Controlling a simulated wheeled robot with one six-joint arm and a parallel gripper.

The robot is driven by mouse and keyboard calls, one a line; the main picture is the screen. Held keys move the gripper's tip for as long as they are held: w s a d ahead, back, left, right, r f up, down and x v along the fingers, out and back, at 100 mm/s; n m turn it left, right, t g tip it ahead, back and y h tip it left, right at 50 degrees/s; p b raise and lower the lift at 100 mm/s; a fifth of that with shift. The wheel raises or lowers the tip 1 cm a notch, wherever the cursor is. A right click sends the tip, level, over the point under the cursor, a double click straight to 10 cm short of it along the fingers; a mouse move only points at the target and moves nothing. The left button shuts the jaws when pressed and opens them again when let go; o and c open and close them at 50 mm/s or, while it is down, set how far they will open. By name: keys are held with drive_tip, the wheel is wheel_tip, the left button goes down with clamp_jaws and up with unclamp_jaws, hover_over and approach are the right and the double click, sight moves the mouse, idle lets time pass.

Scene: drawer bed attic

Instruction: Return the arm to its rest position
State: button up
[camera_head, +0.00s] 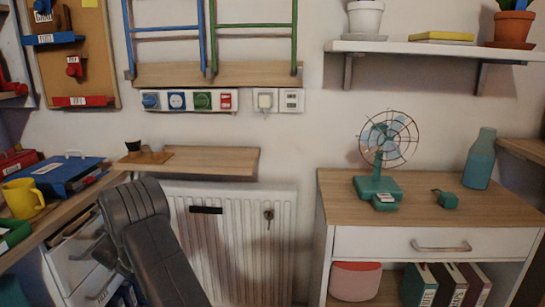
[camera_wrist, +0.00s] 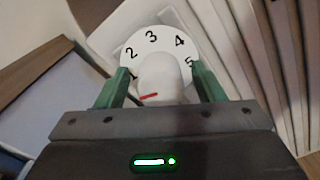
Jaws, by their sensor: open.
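My gripper (camera_wrist: 161,84) shows in the wrist view, with its two green fingers apart. A white knob (camera_wrist: 160,72) lies between the fingers, in front of a white dial (camera_wrist: 152,37) numbered from 1 to 5. A red mark on the knob points toward the lower left. Whether either finger touches the knob, I cannot tell.
White ribbed panels (camera_wrist: 240,50) stand close at the right in the wrist view. A desk is at the left and a cabinet with a fan (camera_head: 388,140) at the right.

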drive_tip(key=m+b, duration=0.1)
drive_tip(key=m, duration=0.3)
drive_tip(key=shift+b, duration=0.4)
drive_tip(key=shift+m+y+b, duration=0.3)
drive_tip(key=shift+m+b, duration=0.15)
drive_tip(key=shift+m, duration=1.55)
drive_tip(key=shift+d, duration=0.1)
